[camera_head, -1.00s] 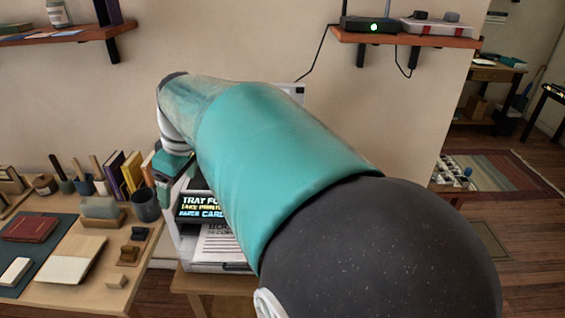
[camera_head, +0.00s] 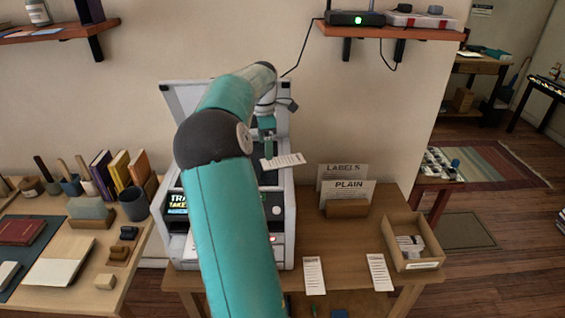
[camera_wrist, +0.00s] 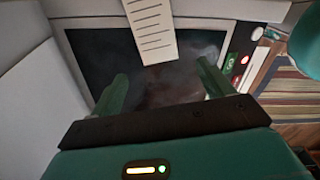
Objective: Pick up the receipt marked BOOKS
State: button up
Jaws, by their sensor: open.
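A white printed slip (camera_head: 283,161) sticks out over the grey-white machine (camera_head: 284,225), close by my gripper (camera_head: 267,152). The slip shows in the wrist view (camera_wrist: 152,28) as a lined strip reaching down from the top edge. Its lower end lies just beyond the gap between my two green fingers (camera_wrist: 163,72). The fingers are apart, with nothing seen held between them. Two more printed slips, a left one (camera_head: 314,276) and a right one (camera_head: 380,272), lie at the front edge of the wooden table. I cannot read BOOKS on any slip.
Cards marked LABELS (camera_head: 342,171) and PLAIN (camera_head: 350,190) stand in a holder on the table (camera_head: 340,238). A wooden tray (camera_head: 428,262) with small items is at the right. A shelf (camera_head: 390,33) hangs above. My arm hides part of the machine.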

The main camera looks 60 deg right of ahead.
aim_at(265, 164)
jog(key=shift+w+f, duration=0.15)
jog(key=shift+f, duration=2.65)
jog(key=c, duration=1.1)
